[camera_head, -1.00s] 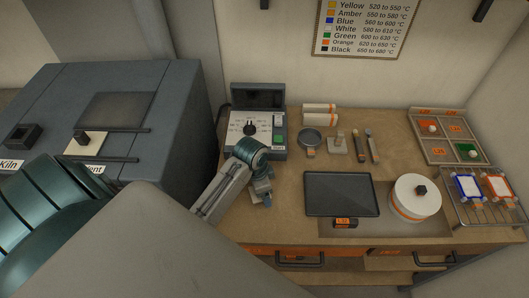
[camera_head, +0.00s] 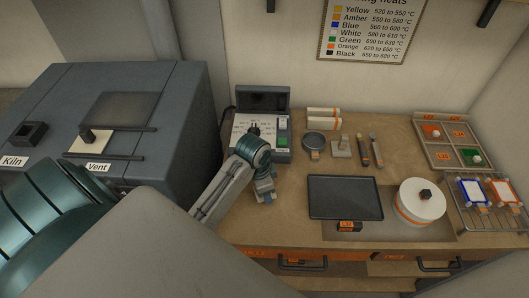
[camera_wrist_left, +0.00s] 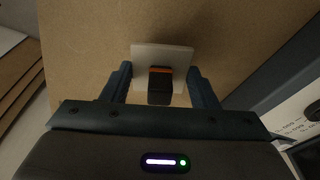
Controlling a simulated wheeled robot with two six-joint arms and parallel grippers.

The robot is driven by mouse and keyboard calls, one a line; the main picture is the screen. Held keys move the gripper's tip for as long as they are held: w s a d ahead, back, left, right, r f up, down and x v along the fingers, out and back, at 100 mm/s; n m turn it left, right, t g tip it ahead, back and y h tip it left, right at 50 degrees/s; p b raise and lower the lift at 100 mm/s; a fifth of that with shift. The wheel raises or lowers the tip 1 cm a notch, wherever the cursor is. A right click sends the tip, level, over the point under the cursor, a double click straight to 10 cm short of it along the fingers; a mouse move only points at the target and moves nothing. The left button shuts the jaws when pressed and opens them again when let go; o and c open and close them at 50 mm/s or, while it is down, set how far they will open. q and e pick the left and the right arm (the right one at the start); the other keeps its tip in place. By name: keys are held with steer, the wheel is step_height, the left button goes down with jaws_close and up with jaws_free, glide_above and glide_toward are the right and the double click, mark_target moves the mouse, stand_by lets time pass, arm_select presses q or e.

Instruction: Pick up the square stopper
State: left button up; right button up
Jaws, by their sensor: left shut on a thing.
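In the left wrist view, a pale square plate with an orange-banded black knob, the square stopper (camera_wrist_left: 160,88), lies between the two dark blue fingers of my left gripper (camera_wrist_left: 160,76). The fingers are shut on it, one at each side. In the head view, my left gripper (camera_head: 265,192) points down over the left part of the wooden counter, in front of the control box. The stopper is not clearly seen there, hidden by the gripper. I cannot tell whether it touches the counter. My right gripper is in neither view.
The control box (camera_head: 262,130) stands close behind the gripper. The kiln (camera_head: 160,110) is to the left. A dark tray (camera_head: 344,197) and a round white lidded pot (camera_head: 420,205) are to the right. A wire rack (camera_head: 483,217) is at the far right.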

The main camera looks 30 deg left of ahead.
arm_select(q)
steer(key=shift+w+r+b, duration=0.1)
steer(key=shift+r+b, duration=0.25)
steer(key=shift+r, duration=0.3)
steer(key=s+b, duration=0.1)
steer(key=s, duration=0.4)
steer(key=s+d+r+b, duration=0.1)
steer(key=s, duration=0.4)
steer(key=s+b, duration=0.1)
steer(key=s, duration=0.4)
steer(key=shift+s+d+r+b, duration=0.25)
steer(key=shift+s+r+b, duration=0.1)
steer(key=r+p, duration=0.3)
steer(key=shift+s, duration=0.25)
